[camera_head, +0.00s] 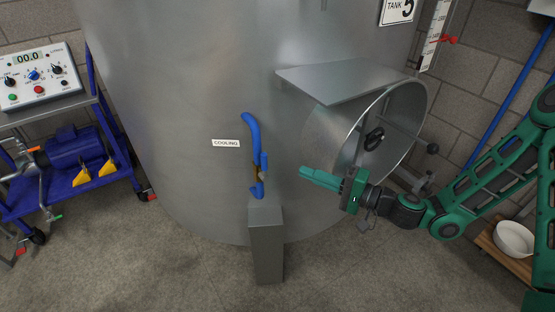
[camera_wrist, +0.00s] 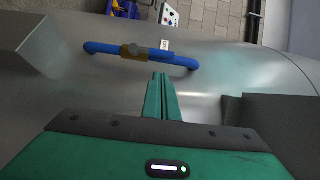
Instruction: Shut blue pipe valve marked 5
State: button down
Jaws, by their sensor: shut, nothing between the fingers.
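In the wrist view the blue pipe (camera_wrist: 102,47) runs across the top, with the brass valve body (camera_wrist: 134,51) left of the fingertips. A sign reading TANK 5 (camera_head: 397,10) is on the tank. My green gripper (camera_head: 303,173) is shut and empty, right of the valve and apart from it. The handle's exact angle is hard to tell.
A grey post (camera_head: 265,245) stands below the pipe. An open round manway (camera_head: 400,125) with a shelf (camera_head: 345,80) above it is close to my gripper. A blue pump cart (camera_head: 75,160) stands left, a white bowl (camera_head: 513,238) right. The floor in front is clear.

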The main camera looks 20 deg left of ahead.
aim_at(263, 165)
jog(key=shift+w+a+r, duration=0.1)
jog(key=shift+w, duration=0.1)
jog(key=shift+a, duration=0.1)
jog(key=x, duration=0.9)
jog(key=shift+w+a, duration=0.2)
jog(key=shift+a, duration=0.15)
jog(key=shift+r, duration=0.1)
